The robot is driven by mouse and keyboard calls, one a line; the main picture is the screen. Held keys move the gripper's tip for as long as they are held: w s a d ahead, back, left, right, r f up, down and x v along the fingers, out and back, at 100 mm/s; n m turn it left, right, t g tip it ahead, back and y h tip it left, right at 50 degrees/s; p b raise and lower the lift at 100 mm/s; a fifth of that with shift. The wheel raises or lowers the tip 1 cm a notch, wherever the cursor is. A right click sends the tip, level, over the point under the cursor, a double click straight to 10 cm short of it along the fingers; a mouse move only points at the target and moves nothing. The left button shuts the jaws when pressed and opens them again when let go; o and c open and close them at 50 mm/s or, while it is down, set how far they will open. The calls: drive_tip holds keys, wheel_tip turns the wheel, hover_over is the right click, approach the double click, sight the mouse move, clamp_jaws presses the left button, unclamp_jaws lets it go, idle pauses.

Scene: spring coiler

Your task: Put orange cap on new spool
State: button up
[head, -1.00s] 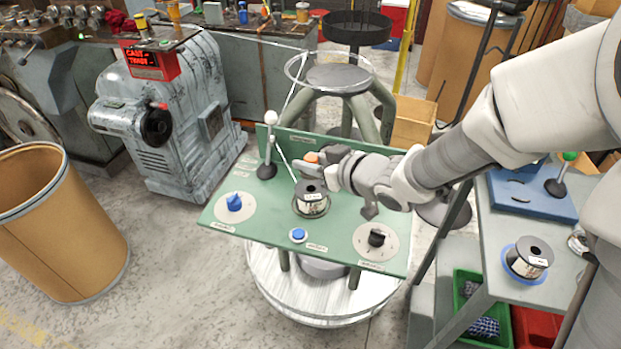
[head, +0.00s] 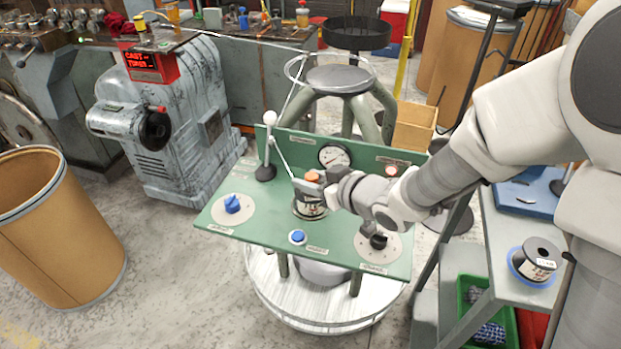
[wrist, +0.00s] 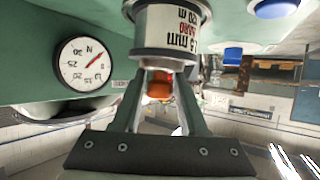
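The orange cap (head: 313,178) is between the fingers of my gripper (head: 318,185), directly above the spool (head: 311,207) on the green panel (head: 275,215). The spool has a dark rim and a white printed label. The wrist view looks upside down: the spool (wrist: 170,30) is at the top, and the orange cap (wrist: 160,86) shows between both fingers of my gripper (wrist: 160,80), close to the spool's end. The fingers appear shut on the cap. Whether the cap touches the spool cannot be told.
The panel carries a white-knobbed lever (head: 268,150), a gauge (head: 334,156), a blue knob (head: 232,204), a blue button (head: 297,237) and a black knob (head: 378,240). Another spool (head: 538,257) stands on the grey side table at the right. A cardboard drum (head: 60,230) stands left.

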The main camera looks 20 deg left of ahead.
drive_tip(key=shift+o, duration=1.3)
drive_tip(key=shift+r, duration=0.15)
drive_tip(key=shift+r+p, duration=0.25)
drive_tip(key=shift+p, duration=0.05)
drive_tip(key=p+v, duration=0.2)
drive_tip(key=v, duration=1)
drive_tip(key=shift+r+p, duration=0.2)
drive_tip(key=shift+p, duration=0.2)
